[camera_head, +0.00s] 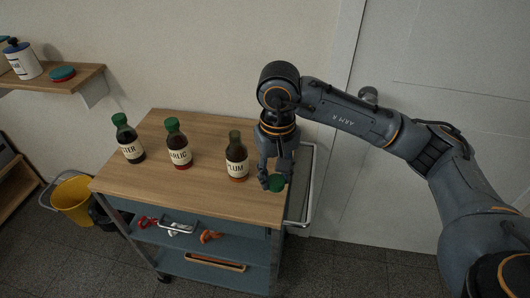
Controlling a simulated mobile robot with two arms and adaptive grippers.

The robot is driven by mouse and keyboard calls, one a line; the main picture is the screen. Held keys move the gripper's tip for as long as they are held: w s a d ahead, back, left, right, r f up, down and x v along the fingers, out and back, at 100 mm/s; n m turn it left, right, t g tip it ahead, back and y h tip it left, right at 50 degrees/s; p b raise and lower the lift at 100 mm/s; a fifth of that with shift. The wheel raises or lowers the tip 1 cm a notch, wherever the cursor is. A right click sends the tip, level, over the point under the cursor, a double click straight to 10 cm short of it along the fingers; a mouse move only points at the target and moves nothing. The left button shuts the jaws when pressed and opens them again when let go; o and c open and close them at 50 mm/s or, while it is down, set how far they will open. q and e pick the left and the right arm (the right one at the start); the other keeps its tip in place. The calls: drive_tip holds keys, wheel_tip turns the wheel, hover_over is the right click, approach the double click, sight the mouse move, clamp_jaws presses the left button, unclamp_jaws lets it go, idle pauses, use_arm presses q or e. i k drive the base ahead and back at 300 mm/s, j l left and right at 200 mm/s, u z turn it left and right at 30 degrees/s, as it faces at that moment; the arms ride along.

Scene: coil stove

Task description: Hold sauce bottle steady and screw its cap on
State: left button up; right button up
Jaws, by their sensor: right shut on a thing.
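Three dark sauce bottles with cream labels stand upright on the wooden cart top (190,197). The plum bottle (237,158) is the rightmost and has no green cap on its neck. The garlic bottle (178,146) in the middle and the left bottle (128,140), whose label is partly readable, both wear green caps. My right gripper (273,181) points down at the right side of the cart, just right of the plum bottle and apart from it. It is shut on a loose green cap (277,183). My left gripper is not in view.
The cart's metal handle (306,190) is close to the right gripper. Lower shelves hold red, white and orange items (209,236). A wall shelf (55,84) at left carries a white bottle and a teal-lidded item. A yellow bucket (73,202) stands left. The cart's front is clear.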

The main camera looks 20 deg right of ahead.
sight(236, 151)
drive_tip(key=l+u, duration=0.1)
drive_tip(key=l, duration=0.95)
drive_tip(key=k+l, duration=0.1)
drive_tip(key=l, duration=0.95)
drive_tip(key=i+u, duration=0.05)
